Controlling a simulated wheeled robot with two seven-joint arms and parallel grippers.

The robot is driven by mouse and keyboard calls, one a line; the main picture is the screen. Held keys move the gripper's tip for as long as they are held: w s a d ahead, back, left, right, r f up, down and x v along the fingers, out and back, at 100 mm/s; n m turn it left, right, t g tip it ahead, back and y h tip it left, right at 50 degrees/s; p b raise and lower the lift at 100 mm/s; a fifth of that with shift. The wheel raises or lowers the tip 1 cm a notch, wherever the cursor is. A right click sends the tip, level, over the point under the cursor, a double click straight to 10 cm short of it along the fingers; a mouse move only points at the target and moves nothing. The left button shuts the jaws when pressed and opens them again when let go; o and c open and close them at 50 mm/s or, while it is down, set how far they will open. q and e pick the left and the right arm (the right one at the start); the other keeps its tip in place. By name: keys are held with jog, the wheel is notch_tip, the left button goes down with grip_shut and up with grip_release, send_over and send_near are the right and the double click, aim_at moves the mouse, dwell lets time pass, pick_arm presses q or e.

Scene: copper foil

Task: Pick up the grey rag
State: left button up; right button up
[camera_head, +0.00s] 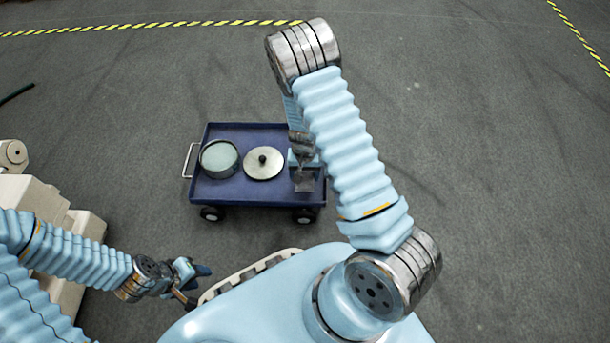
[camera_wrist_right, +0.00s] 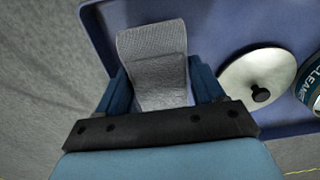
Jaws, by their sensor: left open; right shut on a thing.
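The grey rag (camera_wrist_right: 155,62) shows in the right wrist view between the two fingers of my right gripper (camera_wrist_right: 158,90), which is shut on it. In the head view the rag (camera_head: 304,181) is a small grey patch at the right end of the blue cart, below my right gripper (camera_head: 303,162). My right arm hides part of it. I cannot tell whether the rag touches the cart's top. My left gripper (camera_head: 199,283) is open and empty at the lower left, away from the cart.
The blue cart (camera_head: 222,192) carries a round tin (camera_head: 219,158) with pale contents and a silver lid (camera_head: 263,163) with a black knob. Beige blocky equipment (camera_head: 85,226) stands at the left. Grey floor (camera_head: 480,180) is clear on the right.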

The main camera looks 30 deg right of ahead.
jog(key=s+a+r, duration=0.1)
jog(key=a+r+p, duration=0.1)
jog(key=r, duration=0.1)
jog(key=s+a+r, duration=0.1)
jog(key=r, duration=0.1)
jog(key=shift+s+p, duration=0.3)
jog(key=shift+s, duration=0.05)
jog(key=s+a+r+p, duration=0.1)
jog(key=s+a+r, duration=0.3)
jog(key=s+a, duration=0.2)
jog(key=shift+s+a+p, duration=0.25)
jog(key=shift+s+p, duration=0.05)
jog(key=shift+s, duration=0.2)
